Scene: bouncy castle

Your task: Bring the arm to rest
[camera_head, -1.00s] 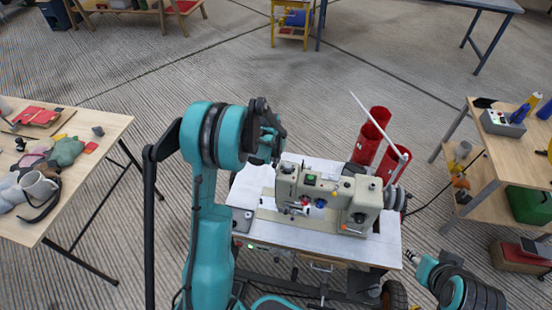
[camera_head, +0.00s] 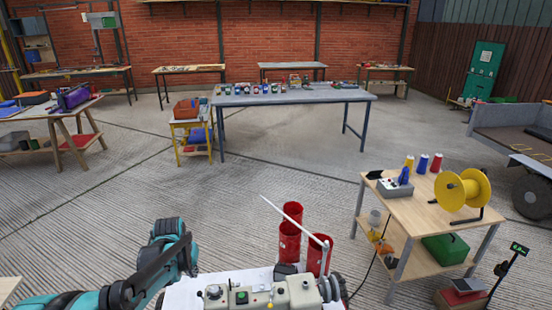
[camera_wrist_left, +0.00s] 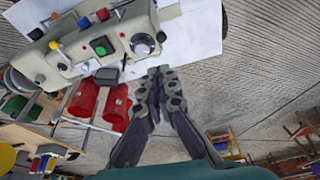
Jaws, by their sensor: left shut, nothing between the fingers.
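My left arm comes in at the bottom left of the head view, bent, with its teal and black joints low beside the sewing machine. My left gripper (camera_head: 188,262) is partly lost among the dark links there. In the left wrist view my left gripper (camera_wrist_left: 158,74) shows its dark fingers together, shut and empty, over the edge of the white table. My right gripper and arm are in neither view now.
The cream sewing machine (camera_head: 255,295) stands on a white table (camera_head: 185,294), close right of my left arm. Red cylinders (camera_head: 290,236) stand behind it. A wooden cart (camera_head: 415,212) with a yellow spool (camera_head: 462,189) is at right. Open floor lies beyond, before a blue-grey table (camera_head: 290,97).

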